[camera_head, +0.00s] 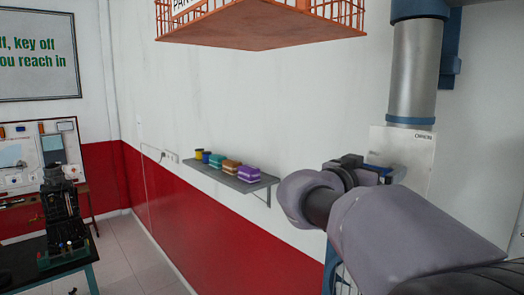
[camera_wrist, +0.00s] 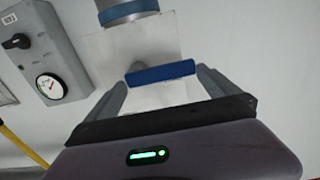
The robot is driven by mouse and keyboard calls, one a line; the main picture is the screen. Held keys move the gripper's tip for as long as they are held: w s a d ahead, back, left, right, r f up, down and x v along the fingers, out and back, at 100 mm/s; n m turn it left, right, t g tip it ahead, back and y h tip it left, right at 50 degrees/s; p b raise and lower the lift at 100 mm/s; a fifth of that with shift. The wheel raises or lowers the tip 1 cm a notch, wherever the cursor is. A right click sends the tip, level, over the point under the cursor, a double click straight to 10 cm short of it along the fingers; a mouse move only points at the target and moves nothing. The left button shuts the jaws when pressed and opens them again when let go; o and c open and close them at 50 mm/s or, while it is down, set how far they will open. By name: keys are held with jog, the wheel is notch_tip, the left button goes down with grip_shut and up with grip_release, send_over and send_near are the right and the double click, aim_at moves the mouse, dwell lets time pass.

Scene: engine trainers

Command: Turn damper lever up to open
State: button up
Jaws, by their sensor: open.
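The damper lever (camera_wrist: 160,72) is a blue bar that lies almost level in the wrist view, its right end slightly higher. It sits in front of a pale plate (camera_wrist: 115,48) on the grey duct pipe (camera_wrist: 122,10). In the head view the pipe (camera_head: 413,70) runs down the wall to the plate (camera_head: 412,150), and a bit of the blue lever (camera_head: 378,168) shows beside my gripper. My gripper (camera_wrist: 162,82) is open, with one finger near each end of the lever. I cannot tell whether either finger touches it.
A grey box with a black knob (camera_wrist: 18,41) and a dial (camera_wrist: 50,87) is left of the plate. A wall shelf (camera_head: 235,178) holds several small coloured items. An orange wire basket (camera_head: 260,30) hangs above. A bench with a black engine model (camera_head: 62,215) stands at far left.

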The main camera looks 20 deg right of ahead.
jog(key=shift+w+d+r, duration=0.1)
jog(key=shift+d, duration=0.35)
jog(key=shift+w+d+f, duration=0.25)
jog(key=shift+w+d, duration=0.05)
jog(key=shift+w, duration=0.2)
jog(key=shift+s+r, duration=0.1)
jog(key=shift+s, duration=0.1)
jog(key=shift+c, duration=1.3)
jog(key=c, duration=1.5)
